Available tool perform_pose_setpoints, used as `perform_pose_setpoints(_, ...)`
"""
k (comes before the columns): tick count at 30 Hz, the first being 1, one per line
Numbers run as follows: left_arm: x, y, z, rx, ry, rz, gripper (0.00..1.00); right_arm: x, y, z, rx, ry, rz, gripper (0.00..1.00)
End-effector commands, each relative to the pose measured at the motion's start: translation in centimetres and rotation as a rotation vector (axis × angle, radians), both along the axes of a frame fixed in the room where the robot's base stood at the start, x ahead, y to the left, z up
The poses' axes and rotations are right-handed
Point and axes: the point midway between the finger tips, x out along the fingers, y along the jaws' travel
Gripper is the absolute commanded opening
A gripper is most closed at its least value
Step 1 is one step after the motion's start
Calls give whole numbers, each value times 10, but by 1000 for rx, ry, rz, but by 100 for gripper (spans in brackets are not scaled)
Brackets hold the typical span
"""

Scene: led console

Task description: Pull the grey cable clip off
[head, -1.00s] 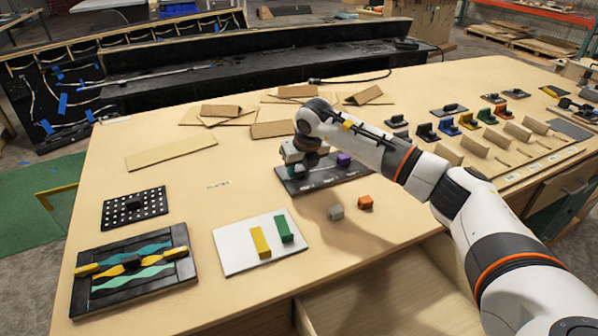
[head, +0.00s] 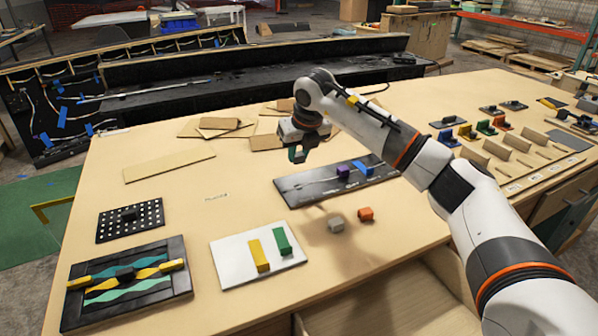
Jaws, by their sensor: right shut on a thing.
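A black board (head: 300,194) with a thin pale cable along it lies in the middle of the table. A purple clip (head: 343,173) and a blue clip (head: 361,168) sit on it. A grey block (head: 336,224), which looks like a clip, lies loose on the bare table in front of the board. My right gripper (head: 299,150) is above the board's far left part. My left gripper is out of view.
An orange block (head: 366,214) lies beside the grey block. A white plate (head: 232,262) with yellow and green bars, a dotted black board (head: 147,213) and a wavy-pattern board (head: 180,281) are to the left. Cardboard pieces (head: 170,164) lie behind. Several coloured clips stand at right.

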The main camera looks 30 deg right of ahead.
Motion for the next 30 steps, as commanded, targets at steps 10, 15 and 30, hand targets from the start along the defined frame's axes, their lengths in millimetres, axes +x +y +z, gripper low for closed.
perform_pose_setpoints(10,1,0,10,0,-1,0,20,0,0,38,0,1,-1,2)
perform_pose_setpoints(15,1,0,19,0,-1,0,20,0,0,50,0,1,0,2)
perform_pose_setpoints(30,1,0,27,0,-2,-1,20,0,0,61,0,2,0,2)
